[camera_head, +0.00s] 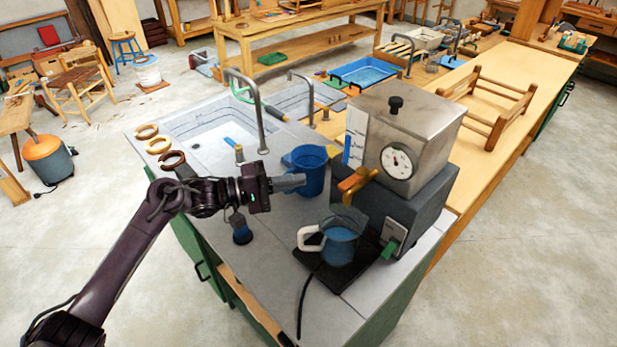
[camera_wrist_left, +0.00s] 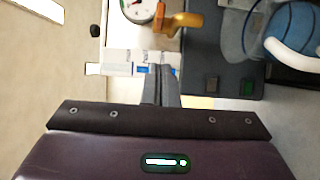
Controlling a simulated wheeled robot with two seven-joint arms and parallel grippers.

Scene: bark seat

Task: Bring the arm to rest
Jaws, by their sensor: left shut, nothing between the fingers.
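My left arm comes in from the left in the head view, and its gripper (camera_head: 290,182) hangs over the grey counter, in front of the blue jug (camera_head: 309,170). The fingers are shut with nothing between them. In the left wrist view the shut fingers (camera_wrist_left: 161,88) point toward the metal boiler with its dial and brass tap. From these views I cannot tell whether the gripper touches the blue jug. My right gripper is in neither view.
A boiler (camera_head: 404,140) with a brass tap (camera_head: 357,184) stands on the counter. A glass jug (camera_head: 340,242) with blue contents and a white handle stands on a black plate (camera_head: 318,272) below the tap. Sinks with tall faucets (camera_head: 247,105) lie behind. Floor at left is partly open.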

